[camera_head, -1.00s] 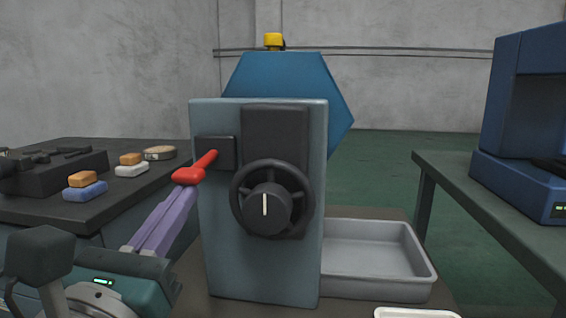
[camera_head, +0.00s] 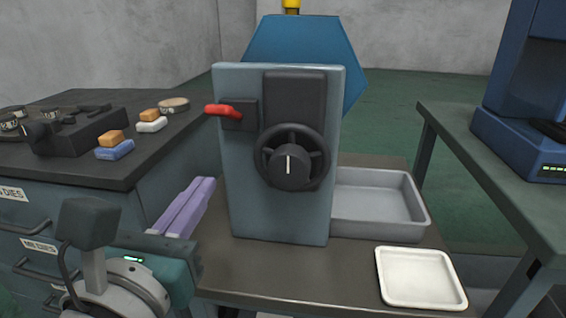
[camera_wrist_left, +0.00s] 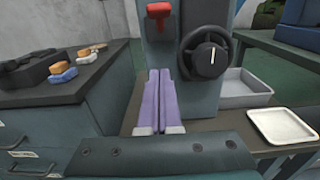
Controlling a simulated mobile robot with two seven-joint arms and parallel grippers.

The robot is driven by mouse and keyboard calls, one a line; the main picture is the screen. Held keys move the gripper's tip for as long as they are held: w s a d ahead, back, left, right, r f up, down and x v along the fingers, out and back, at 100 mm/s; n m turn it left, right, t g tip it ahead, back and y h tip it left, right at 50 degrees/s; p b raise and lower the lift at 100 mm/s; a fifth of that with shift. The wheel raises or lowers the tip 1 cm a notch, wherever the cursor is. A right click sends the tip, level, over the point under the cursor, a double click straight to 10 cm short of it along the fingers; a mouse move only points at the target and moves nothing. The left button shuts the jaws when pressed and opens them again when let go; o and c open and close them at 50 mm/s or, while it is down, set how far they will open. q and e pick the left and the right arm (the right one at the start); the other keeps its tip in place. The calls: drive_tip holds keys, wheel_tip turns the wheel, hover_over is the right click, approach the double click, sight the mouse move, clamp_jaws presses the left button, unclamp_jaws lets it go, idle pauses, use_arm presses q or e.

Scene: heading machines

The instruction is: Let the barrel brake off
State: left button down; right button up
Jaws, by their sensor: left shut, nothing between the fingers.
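The heading machine's upright grey-blue front panel (camera_head: 240,200) carries a red lever (camera_head: 222,110) on a black block (camera_head: 242,113) at its upper left. The lever sticks out to the left, about level. It also shows at the top of the left wrist view (camera_wrist_left: 159,12). A black handwheel (camera_head: 291,158) with a white mark pointing up sits right of it. My left gripper (camera_head: 204,184), with purple fingers, is shut and empty. It is below the lever, left of the panel, apart from the lever. My right gripper is not in view.
A dark bench (camera_head: 60,165) with drawers, dies and orange and blue blocks stands at left. A grey tray (camera_head: 385,232) sits right of the panel, with a white tray (camera_head: 420,278) in front. A blue machine on a table (camera_head: 480,160) stands at right.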

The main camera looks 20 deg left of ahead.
use_arm(q)
drive_tip(key=s+d+r, duration=0.2)
drive_tip(key=s, duration=0.5)
drive_tip(key=shift+b, duration=0.35)
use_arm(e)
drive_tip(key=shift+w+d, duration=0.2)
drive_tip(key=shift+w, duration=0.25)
